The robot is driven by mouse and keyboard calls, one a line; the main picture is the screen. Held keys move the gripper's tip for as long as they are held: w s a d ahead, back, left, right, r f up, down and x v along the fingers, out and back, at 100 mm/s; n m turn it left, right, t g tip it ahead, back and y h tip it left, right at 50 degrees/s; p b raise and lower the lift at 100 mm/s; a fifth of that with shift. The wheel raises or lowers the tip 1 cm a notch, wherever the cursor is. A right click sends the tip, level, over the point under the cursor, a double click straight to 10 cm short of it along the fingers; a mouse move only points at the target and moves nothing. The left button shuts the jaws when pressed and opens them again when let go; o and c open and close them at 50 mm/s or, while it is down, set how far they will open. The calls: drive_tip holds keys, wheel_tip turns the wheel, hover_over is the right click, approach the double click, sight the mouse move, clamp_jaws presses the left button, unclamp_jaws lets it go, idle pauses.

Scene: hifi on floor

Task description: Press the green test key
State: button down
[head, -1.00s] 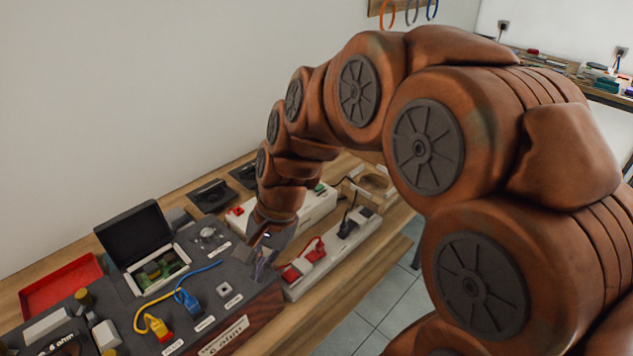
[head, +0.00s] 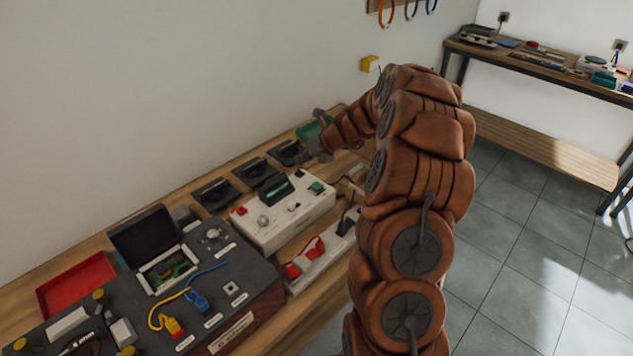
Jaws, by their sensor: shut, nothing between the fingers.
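The green key (head: 317,187) sits at the right end of the top of a white box (head: 300,214) on the bench. The box also carries a red key (head: 240,210), some knobs and a dark tilted display (head: 275,189) with a green bar. My gripper (head: 315,151) is shut and empty. It is small in the head view, above the back of the bench, behind and higher than the green key, and apart from it. Its fingertips are hard to make out.
A dark panel (head: 215,262) with cables stands left of the box, and a power strip (head: 315,257) with a red plug lies in front. Black trays (head: 214,194) and a green tray (head: 313,130) line the wall. A red tray (head: 75,284) is at far left.

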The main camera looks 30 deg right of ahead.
drive_tip(key=d+f+m+h, duration=0.1)
drive_tip(key=d+f+m, duration=0.1)
drive_tip(key=d+m, duration=0.2)
drive_tip(key=shift+w+d+t, duration=0.3)
drive_tip(key=shift+w+d, duration=0.1)
drive_tip(key=shift+d, duration=0.8)
drive_tip(key=b, duration=0.9)
hover_over(319, 186)
wheel_tip(319, 186, down, 6)
drive_tip(key=shift+f, duration=0.25)
drive_tip(key=shift+w+f+p, duration=0.1)
drive_tip(key=shift+f+p, duration=0.25)
drive_tip(key=shift+f, duration=0.75)
drive_tip(key=shift+f+p, duration=0.45)
drive_tip(key=shift+f, duration=0.55)
drive_tip(key=shift+r, duration=0.15)
idle(0.3)
drive_tip(key=shift+r+p, duration=0.9)
drive_tip(key=shift+p, duration=0.5)
